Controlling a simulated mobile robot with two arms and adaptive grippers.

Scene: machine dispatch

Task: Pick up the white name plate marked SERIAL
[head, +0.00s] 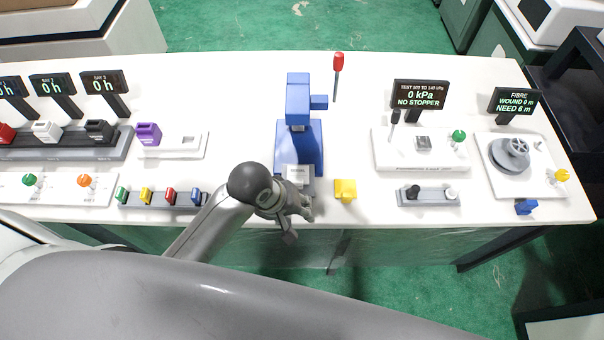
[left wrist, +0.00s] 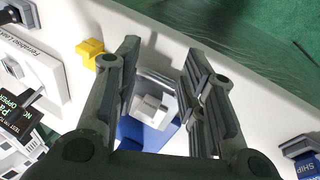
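A small white block or plate (head: 298,173) sits at the front of the blue press (head: 299,130) in the head view. No SERIAL marking is readable on it, so I cannot confirm it is the name plate. In the left wrist view the white piece (left wrist: 151,106) shows between my open fingers, on a pale seat in front of the blue base (left wrist: 148,135). My left gripper (head: 296,208) is at the table's front edge, just in front of the press, and its fingers (left wrist: 158,75) are apart and empty. My right gripper is not in view.
A yellow block (head: 345,189) stands right of the press, and a red-handled tool (head: 338,70) behind it. A rack of small coloured stamps (head: 160,197) lies left of my gripper. A pressure tester (head: 420,150) and a winder (head: 514,158) stand to the right.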

